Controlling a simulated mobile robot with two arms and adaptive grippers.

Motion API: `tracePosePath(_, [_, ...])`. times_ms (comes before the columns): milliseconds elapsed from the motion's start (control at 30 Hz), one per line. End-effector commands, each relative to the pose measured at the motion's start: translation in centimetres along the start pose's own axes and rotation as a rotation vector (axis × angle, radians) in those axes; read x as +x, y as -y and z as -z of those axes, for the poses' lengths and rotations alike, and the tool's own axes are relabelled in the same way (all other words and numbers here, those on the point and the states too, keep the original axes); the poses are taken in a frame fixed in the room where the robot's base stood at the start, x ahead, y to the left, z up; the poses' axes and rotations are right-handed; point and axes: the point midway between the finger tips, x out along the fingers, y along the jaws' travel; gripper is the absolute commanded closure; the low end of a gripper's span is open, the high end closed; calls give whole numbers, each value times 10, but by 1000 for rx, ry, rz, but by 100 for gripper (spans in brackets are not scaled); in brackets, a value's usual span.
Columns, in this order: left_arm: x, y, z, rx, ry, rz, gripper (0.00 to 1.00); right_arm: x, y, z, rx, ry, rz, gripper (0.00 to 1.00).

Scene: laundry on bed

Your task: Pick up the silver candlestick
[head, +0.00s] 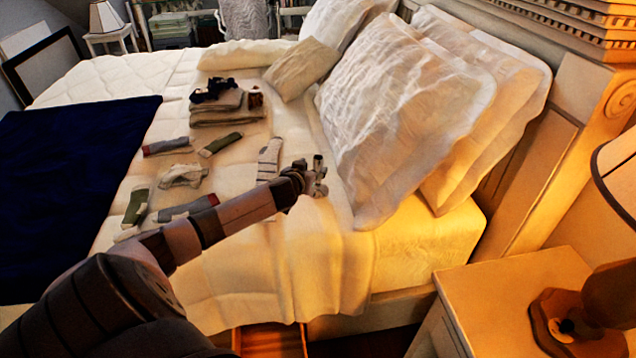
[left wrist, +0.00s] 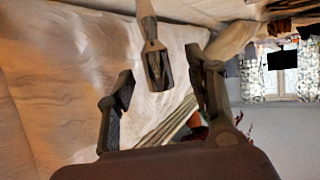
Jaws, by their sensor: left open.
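I cannot make out a clear silver candlestick in the head view. My left gripper (head: 316,180) is over the bed near the big white pillows, beyond a pale grey sock. In the left wrist view its two fingers (left wrist: 163,108) are spread apart. A slim pale shaft with a dark, frame-like end (left wrist: 157,68) shows between and beyond the fingertips. I cannot tell whether this is the candlestick, and no contact shows. My right gripper is in neither view.
Socks (head: 166,146) and folded clothes (head: 228,108) lie on the bed (head: 330,250). White pillows (head: 400,110) lean at the headboard (head: 545,150). A nightstand (head: 500,290) with a lamp (head: 610,290) stands lower right. A dark blue blanket (head: 70,190) covers the left.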

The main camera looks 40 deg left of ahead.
Motion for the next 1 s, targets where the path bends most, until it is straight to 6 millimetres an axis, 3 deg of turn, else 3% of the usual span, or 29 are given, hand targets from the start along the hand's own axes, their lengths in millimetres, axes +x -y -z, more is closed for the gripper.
tracePosePath(433, [46, -5, -2, 0, 0, 1, 51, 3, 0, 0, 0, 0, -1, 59])
tracePosePath(767, [50, -5, -2, 0, 1, 0, 51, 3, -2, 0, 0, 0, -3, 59])
tracePosePath(1000, [49, -5, -3, 1, 1, 0, 67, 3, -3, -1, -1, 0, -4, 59])
